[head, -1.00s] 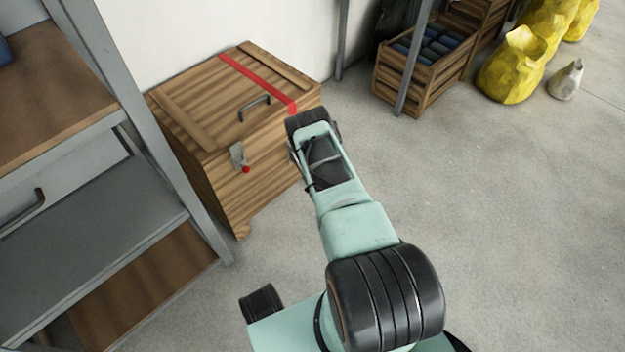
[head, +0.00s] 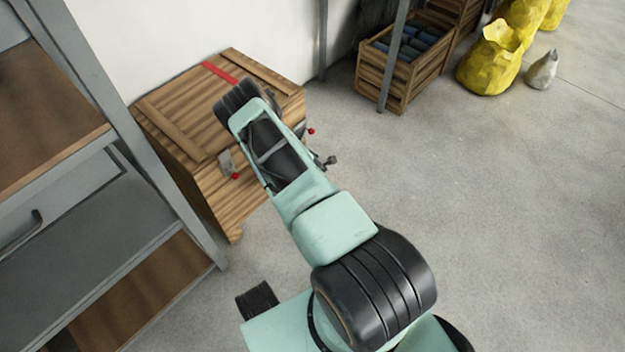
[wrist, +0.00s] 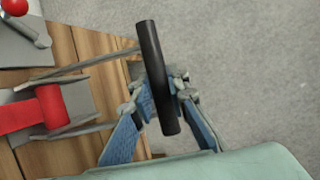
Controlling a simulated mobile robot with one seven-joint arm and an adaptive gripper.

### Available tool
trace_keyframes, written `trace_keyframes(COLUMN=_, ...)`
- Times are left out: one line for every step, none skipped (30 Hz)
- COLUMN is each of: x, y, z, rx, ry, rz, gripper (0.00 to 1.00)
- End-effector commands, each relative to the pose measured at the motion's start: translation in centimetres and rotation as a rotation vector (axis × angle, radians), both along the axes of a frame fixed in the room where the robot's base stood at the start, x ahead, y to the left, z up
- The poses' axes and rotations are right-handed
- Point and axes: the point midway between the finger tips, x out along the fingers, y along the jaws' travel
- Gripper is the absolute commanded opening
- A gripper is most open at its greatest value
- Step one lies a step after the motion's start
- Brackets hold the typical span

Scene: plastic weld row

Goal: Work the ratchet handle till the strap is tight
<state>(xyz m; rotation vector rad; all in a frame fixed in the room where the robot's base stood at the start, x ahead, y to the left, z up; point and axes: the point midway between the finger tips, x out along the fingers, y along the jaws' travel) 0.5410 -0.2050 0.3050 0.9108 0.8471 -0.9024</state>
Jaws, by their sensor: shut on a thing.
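The red strap (head: 220,72) lies over the lid of the wooden chest (head: 215,210); my arm hides its front part in the head view. In the wrist view the red strap (wrist: 38,110) runs into the grey metal ratchet frame (wrist: 75,78) at the chest's front. The ratchet's black handle grip (wrist: 152,60) sticks out from the frame, over the floor. My gripper (wrist: 164,98) has its blue-padded fingers on both sides of the black grip and is shut on it. In the head view my forearm mostly hides my gripper.
Latches with red knobs sit at the chest's front, one left (head: 236,176) and one right (head: 311,131). A grey shelf unit (head: 150,150) stands close at left. A crate of dark items (head: 400,85) and yellow sacks (head: 490,65) stand at the back right. The right floor is clear.

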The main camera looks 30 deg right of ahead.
Motion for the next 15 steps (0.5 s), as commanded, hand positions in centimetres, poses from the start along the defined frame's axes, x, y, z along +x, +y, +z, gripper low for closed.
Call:
trace_keyframes(x=-0.13, y=-0.02, z=0.12, rx=0.000, ry=0.002, rz=-0.001, gripper=0.00)
trace_keyframes(x=-0.14, y=-0.03, z=0.13, rx=0.000, ry=0.002, rz=-0.001, gripper=0.00)
trace_keyframes(x=-0.14, y=-0.03, z=0.14, rx=0.000, ry=0.002, rz=-0.001, gripper=0.00)
trace_keyframes(x=-0.16, y=-0.02, z=0.14, rx=0.000, ry=0.002, rz=-0.001, gripper=0.00)
trace_keyframes(x=-0.16, y=-0.02, z=0.14, rx=0.000, ry=0.002, rz=-0.001, gripper=0.00)
trace_keyframes(x=-0.17, y=-0.02, z=0.13, rx=0.000, ry=0.002, rz=-0.001, gripper=0.00)
trace_keyframes(x=-0.17, y=-0.02, z=0.13, rx=0.000, ry=0.002, rz=-0.002, gripper=0.00)
trace_keyframes(x=-0.17, y=-0.01, z=0.12, rx=0.000, ry=0.002, rz=-0.002, gripper=0.00)
trace_keyframes(x=-0.16, y=-0.01, z=0.12, rx=0.001, ry=0.002, rz=-0.001, gripper=0.00)
trace_keyframes(x=-0.17, y=0.00, z=0.11, rx=0.001, ry=0.002, rz=-0.001, gripper=0.00)
trace_keyframes(x=-0.17, y=0.00, z=0.11, rx=0.001, ry=0.002, rz=-0.001, gripper=0.00)
trace_keyframes(x=-0.16, y=0.00, z=0.10, rx=0.001, ry=0.002, rz=-0.001, gripper=0.00)
trace_keyframes(x=-0.16, y=0.00, z=0.10, rx=0.001, ry=0.002, rz=-0.001, gripper=0.15)
trace_keyframes(x=-0.17, y=0.00, z=0.09, rx=0.001, ry=0.002, rz=-0.001, gripper=0.19)
trace_keyframes(x=-0.16, y=0.01, z=0.09, rx=0.001, ry=0.002, rz=-0.001, gripper=0.23)
